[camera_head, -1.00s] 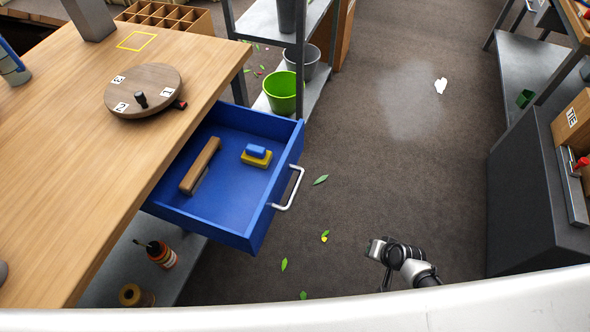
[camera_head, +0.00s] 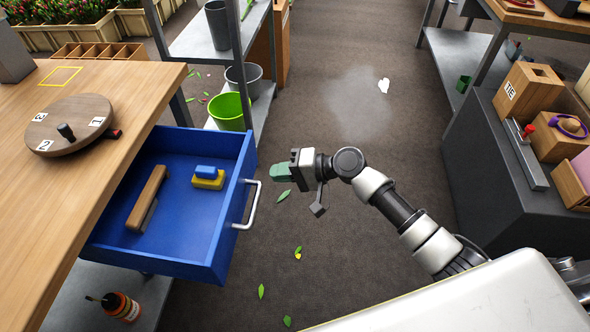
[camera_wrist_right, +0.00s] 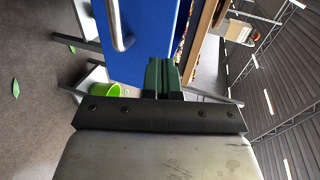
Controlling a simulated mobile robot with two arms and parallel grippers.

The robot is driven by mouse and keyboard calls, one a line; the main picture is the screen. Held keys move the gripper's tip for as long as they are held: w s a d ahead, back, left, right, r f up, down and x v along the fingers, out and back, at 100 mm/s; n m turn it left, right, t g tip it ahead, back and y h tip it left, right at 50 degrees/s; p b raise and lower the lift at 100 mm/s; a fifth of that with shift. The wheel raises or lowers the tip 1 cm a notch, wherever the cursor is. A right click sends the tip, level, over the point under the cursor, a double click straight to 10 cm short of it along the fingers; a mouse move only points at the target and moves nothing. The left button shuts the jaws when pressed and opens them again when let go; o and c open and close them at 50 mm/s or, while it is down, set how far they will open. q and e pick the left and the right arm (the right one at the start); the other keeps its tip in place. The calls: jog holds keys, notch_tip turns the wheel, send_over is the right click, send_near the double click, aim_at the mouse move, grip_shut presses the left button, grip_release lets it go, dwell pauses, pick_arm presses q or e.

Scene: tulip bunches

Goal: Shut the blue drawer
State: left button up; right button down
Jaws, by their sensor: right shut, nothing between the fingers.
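The blue drawer (camera_head: 170,249) stands pulled out from under the wooden table. It holds a wooden-handled tool (camera_head: 147,196) and a small blue and yellow block (camera_head: 208,176). Its metal handle (camera_head: 249,205) is on its front, at the right. My right gripper (camera_head: 275,172) is shut and empty, its green fingers pointing left at the drawer front, just right of it and beyond the handle in the picture. The right wrist view shows the green fingertips (camera_wrist_right: 163,75) close to the blue front (camera_wrist_right: 145,60), with the handle (camera_wrist_right: 115,25) beside them; I cannot tell whether they touch. My left gripper is not in view.
The wooden table (camera_head: 60,210) carries a round numbered board (camera_head: 75,120). A shelf rack with a green bucket (camera_head: 228,110) stands behind the drawer. A dark cabinet (camera_head: 500,180) is at the right. The floor between is open, with scattered leaves.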

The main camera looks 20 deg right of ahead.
aim_at(240, 173)
jog(key=x, duration=0.4)
jog(key=r+x, duration=0.1)
jog(key=x, duration=0.2)
jog(key=shift+w+a, duration=0.1)
jog(key=shift+a, duration=0.05)
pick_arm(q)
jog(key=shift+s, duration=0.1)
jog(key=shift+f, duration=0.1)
pick_arm(e)
jog(key=shift+a, duration=0.15)
